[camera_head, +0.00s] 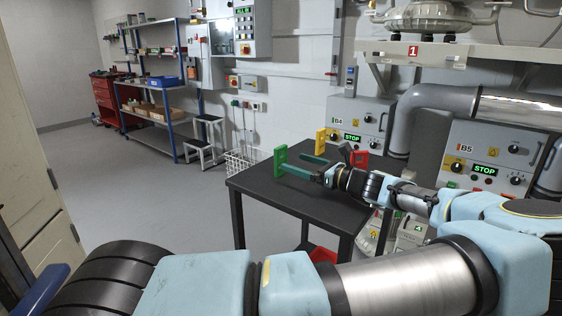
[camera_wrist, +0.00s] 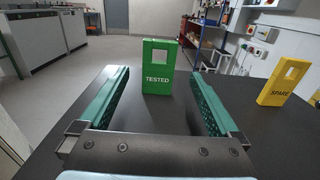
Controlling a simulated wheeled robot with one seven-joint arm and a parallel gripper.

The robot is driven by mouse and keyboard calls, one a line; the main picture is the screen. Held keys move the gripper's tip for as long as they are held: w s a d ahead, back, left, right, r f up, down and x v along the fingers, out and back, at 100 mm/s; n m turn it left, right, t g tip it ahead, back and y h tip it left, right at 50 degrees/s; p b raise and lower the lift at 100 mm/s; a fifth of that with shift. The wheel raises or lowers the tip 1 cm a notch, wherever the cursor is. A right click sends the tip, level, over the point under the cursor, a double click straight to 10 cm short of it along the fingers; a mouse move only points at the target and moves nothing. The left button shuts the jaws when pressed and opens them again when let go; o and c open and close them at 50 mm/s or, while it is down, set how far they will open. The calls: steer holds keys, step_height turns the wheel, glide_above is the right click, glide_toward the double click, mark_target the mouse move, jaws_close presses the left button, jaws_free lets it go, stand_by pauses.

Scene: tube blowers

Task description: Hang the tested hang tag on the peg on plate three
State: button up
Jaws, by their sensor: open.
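The green hang tag marked TESTED (camera_wrist: 158,80) stands upright on the dark table, with a square hole near its top. In the head view the green tag (camera_head: 280,159) is near the table's far left edge. My gripper (camera_wrist: 163,88) is open, its green fingers spread to either side of the tag's front, pointing at it. The tag appears just beyond or at the fingertips; I cannot tell exactly how deep it is between them. In the head view my gripper (camera_head: 295,166) reaches left over the table. I cannot make out the peg or plate three.
A yellow tag marked SPARE (camera_wrist: 283,82) stands to the right of the green one, also in the head view (camera_head: 321,141). A red tag (camera_head: 359,158) stands behind my wrist. The dark table (camera_head: 275,200) has bare room in front. Panels B4 (camera_head: 352,124) and B5 (camera_head: 490,158) line the wall.

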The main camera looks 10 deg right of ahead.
mark_target(283, 159)
steer(key=x, duration=0.4)
steer(key=shift+a, duration=0.15)
steer(key=shift+c, duration=0.3)
steer(key=c, duration=1.4)
